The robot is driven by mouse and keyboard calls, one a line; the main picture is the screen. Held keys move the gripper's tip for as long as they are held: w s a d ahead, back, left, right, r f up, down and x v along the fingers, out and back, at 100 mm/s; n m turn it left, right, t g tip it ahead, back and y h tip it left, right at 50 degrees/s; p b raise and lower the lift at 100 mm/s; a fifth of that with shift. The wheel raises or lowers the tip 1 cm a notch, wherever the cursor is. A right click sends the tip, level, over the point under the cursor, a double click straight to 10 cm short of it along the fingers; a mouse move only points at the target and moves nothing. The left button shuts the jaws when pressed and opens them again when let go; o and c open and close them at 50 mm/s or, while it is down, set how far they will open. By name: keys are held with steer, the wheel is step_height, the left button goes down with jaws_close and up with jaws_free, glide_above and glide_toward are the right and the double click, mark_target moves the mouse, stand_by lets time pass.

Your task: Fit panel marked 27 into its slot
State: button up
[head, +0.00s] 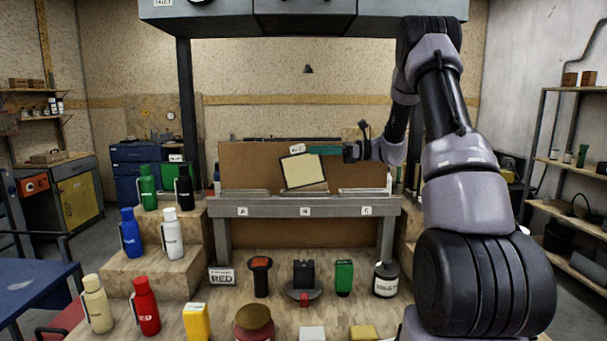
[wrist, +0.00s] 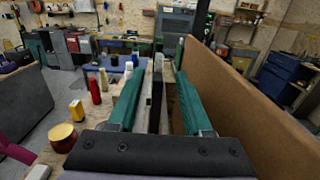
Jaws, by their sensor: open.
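A cream panel with a dark edge (head: 303,172) stands tilted at the middle of the bench rail, in front of the brown backboard. Its lower edge is close to the rail; I cannot tell whether it sits in the slot. A small white tag shows at its top, too small to read. My gripper (head: 312,149), with green fingers, reaches in from the right at the panel's top edge. In the wrist view my gripper (wrist: 160,78) is open, with a dark upright edge, likely the panel (wrist: 156,100), between its fingers and gaps beside it.
The bench rail (head: 318,211) carries several small letter tags. The brown backboard (wrist: 235,100) runs close along the right of my fingers in the wrist view. Bottles, including a red one (head: 145,306), stand on wooden steps at left. Jars and other small items stand in front.

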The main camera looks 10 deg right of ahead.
mark_target(304, 152)
steer(key=x, duration=0.4)
steer(key=shift+a, duration=0.35)
steer(key=shift+c, duration=0.3)
jaws_close()
stand_by(0.8)
